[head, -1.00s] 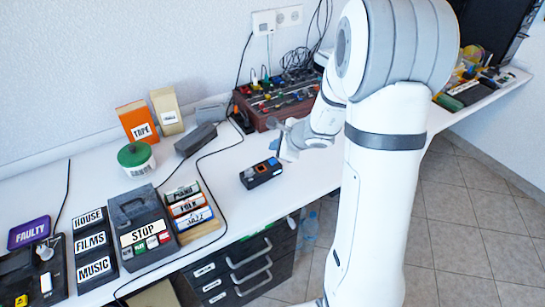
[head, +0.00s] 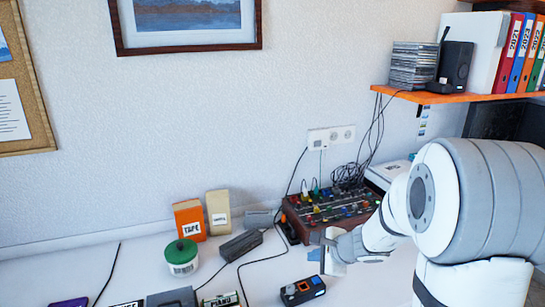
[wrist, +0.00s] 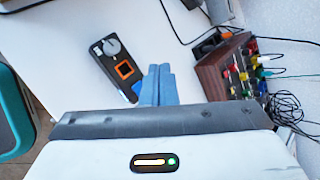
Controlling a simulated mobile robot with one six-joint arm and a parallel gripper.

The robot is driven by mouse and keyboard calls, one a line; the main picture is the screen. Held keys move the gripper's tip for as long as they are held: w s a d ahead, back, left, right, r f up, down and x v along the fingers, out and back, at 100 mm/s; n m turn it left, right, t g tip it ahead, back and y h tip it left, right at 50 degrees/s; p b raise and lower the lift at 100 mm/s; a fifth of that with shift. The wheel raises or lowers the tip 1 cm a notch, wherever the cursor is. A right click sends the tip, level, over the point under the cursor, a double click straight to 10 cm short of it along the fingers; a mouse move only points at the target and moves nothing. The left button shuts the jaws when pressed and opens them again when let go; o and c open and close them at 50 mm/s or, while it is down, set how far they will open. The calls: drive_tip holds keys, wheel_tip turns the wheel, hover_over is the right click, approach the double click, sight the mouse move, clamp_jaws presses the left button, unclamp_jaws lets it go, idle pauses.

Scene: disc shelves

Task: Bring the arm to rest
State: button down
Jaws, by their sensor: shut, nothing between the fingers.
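My gripper (head: 322,249) is at the end of my white arm, on the right side of the head view, above the white desk. Its blue fingers (wrist: 158,84) show in the wrist view, pressed together with nothing between them. A small black device with an orange square (head: 302,290) lies on the desk below the gripper in the head view. It also shows in the wrist view (wrist: 118,68), just left of the fingertips. I cannot tell how high the gripper is above the desk.
A mixer with wooden sides (head: 330,210) and cables stands behind the gripper. An orange tape box (head: 189,221), a beige box (head: 218,212) and a green-lidded tub (head: 182,257) stand further left. An orange shelf (head: 450,97) with binders hangs at upper right.

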drive_tip(key=s+a+r+n+g, duration=0.2)
drive_tip(key=s+a+r+n, duration=0.2)
drive_tip(key=s+r+n, duration=0.15)
drive_tip(key=s+d+r+n+g+h+p, duration=0.1)
drive_tip(key=s+d+r+n+h, duration=0.1)
drive_tip(key=s+n, duration=0.4)
drive_tip(key=s+d+r+n+g+h+p, duration=0.1)
drive_tip(key=s+n, duration=0.5)
drive_tip(key=s, duration=0.7)
wheel_tip(320, 180, up, 3)
drive_tip(key=d+h+p, duration=0.1)
drive_tip(key=d+h, duration=0.1)
drive_tip(key=d, duration=0.1)
drive_tip(key=shift+s+g, duration=0.15)
drive_tip(key=shift+g, duration=0.15)
drive_tip(key=c, duration=2.1)
unclamp_jaws()
drive_tip(key=shift+f+n, duration=0.1)
drive_tip(key=shift+n, duration=0.15)
